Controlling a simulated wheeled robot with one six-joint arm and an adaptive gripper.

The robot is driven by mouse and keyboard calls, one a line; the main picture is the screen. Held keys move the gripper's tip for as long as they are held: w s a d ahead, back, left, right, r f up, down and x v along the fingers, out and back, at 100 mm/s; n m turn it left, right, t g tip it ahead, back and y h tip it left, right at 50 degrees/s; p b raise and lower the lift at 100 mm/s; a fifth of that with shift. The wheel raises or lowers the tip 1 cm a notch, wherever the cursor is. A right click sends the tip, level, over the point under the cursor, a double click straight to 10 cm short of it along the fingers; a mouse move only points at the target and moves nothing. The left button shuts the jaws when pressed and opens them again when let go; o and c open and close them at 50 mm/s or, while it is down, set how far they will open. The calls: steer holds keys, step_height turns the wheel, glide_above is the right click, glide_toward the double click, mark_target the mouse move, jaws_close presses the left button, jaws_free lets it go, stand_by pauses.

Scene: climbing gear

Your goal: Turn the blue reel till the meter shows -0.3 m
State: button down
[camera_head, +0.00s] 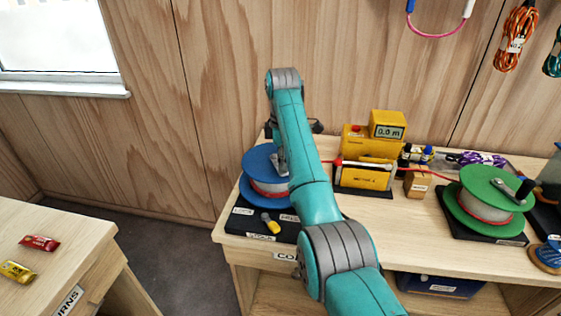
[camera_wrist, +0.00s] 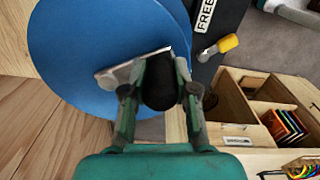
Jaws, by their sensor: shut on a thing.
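The blue reel (camera_head: 256,163) stands on a black base at the left end of the bench, wound with pale line. It also fills the upper left of the wrist view (camera_wrist: 85,50). A grey crank (camera_wrist: 118,74) with a black knob (camera_wrist: 160,90) sits on its face. My gripper (camera_wrist: 160,88) is shut on the black knob, one finger on each side. In the head view my arm hides the gripper and most of the crank. The yellow meter (camera_head: 389,130) shows 0.0 m on its display.
A red line runs from the meter unit to a green reel (camera_head: 485,196) on the right. A yellow-handled lever (camera_head: 271,223) is on the blue reel's base, near a FREE label (camera_wrist: 206,15). A side table (camera_head: 60,222) with two wrapped bars stands at left.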

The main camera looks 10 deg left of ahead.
steer(key=shift+w+d+r, duration=0.15)
steer(key=shift+w+d, duration=1.25)
steer(key=shift+w, duration=0.3)
steer(key=shift+d, duration=0.1)
stand_by(0.6)
